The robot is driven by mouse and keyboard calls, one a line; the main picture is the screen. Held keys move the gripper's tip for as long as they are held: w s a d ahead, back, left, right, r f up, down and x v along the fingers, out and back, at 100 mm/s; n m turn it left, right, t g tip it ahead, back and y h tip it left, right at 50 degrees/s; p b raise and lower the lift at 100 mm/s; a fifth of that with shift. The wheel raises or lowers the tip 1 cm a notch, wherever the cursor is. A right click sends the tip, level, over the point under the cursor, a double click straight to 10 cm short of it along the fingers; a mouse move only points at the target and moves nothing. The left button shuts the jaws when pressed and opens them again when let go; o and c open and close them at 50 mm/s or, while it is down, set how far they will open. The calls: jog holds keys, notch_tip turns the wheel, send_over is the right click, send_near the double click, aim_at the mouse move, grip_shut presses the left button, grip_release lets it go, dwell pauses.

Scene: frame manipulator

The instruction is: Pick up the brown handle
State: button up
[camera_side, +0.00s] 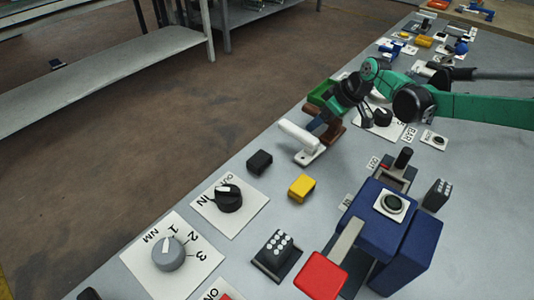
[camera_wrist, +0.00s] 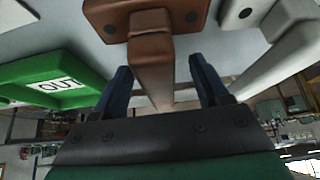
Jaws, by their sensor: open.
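The brown handle (camera_wrist: 152,62) is in the middle of the wrist view. Its bar runs between the two dark blue fingers of my gripper (camera_wrist: 158,66), with a gap visible on each side. The gripper is open and straddles the bar; no firm contact is visible. In the side view the brown handle (camera_side: 336,133) is partly hidden by my gripper (camera_side: 318,122), which is at the table's left edge. The handle is fixed to the grey table by a brown mount.
A white handle (camera_wrist: 275,65) is close to the right. Yellow (camera_side: 301,187) and black (camera_side: 259,162) blocks, knobs and a blue box (camera_side: 366,222) stand nearer the side camera.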

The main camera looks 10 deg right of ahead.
grip_shut()
jog(key=shift+r, duration=0.15)
